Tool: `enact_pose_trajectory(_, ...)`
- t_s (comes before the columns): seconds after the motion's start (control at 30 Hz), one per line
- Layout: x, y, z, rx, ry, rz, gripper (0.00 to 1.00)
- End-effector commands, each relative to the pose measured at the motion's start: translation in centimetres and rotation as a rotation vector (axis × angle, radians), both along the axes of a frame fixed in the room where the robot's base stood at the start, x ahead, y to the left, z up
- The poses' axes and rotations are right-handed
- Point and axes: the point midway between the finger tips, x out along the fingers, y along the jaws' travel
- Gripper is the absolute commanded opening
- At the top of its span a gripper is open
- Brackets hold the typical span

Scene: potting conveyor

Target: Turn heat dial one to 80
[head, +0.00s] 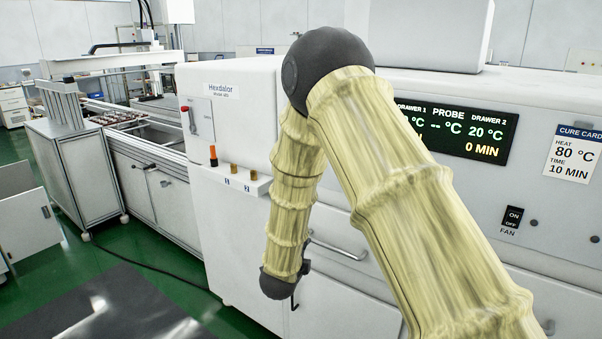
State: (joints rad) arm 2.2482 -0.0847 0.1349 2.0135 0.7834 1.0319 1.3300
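The white oven cabinet (228,86) labelled Hexdalor stands in front of me. Its display (466,128) shows drawer 1, probe and drawer 2. Drawer 2 reads 20 °C and 0 MIN; the drawer 1 reading is partly covered by my arm. No heat dial shows; the panel behind my arm is hidden. The cure card (576,154) reads heat 80 °C, time 10 MIN. My arm bends down in front of the cabinet. Only small dark parts of what may be my gripper (304,270) show beside the wrist joint; its fingers cannot be made out.
A fan switch (512,217) sits on the panel at right. A small ledge (238,182) marked 1 and 2 holds small orange and amber items. A drawer handle (338,246) sticks out below. A conveyor bench (150,190) stands at left; green floor (170,290) is open there.

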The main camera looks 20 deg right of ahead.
Motion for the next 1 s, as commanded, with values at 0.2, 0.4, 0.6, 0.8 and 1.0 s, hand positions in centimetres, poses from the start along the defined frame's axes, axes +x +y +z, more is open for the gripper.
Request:
enact_pose_trajectory(0.2,6.3,1.4,16.5,0.370,-0.545,-0.303,0.59)
enact_pose_trajectory(0.4,7.4,2.9,29.3,0.712,-0.981,-0.491,0.59)
enact_pose_trajectory(0.6,6.8,4.0,36.3,0.928,-1.232,-0.582,0.59)
enact_pose_trajectory(0.8,6.8,3.8,38.0,0.988,-1.297,-0.605,0.59)
enact_pose_trajectory(1.0,8.3,1.8,38.1,0.985,-1.296,-0.606,0.59)
